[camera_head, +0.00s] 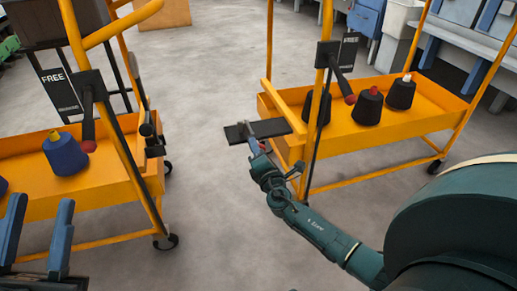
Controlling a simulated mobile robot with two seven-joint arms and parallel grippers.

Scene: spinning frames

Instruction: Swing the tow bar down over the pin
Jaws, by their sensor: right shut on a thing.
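A dark flat bar (270,128), which looks like the tow bar, sticks out leftward from the near left corner of the right yellow cart (350,142). My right gripper (249,134) is shut on it near its free end. A dark bracket (154,138) sits on the right end of the left yellow cart (112,190); I cannot make out a pin clearly there. A floor gap separates the bar from this bracket. My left gripper (41,200) is open and empty at the lower left, in front of the left cart.
Dark cones (400,94) stand in the right cart's tray, and a blue cone (65,154) in the left one. Both carts carry black FREE signs (60,90) and red-knobbed levers. Benches line the back right. The grey floor (205,90) between the carts is clear.

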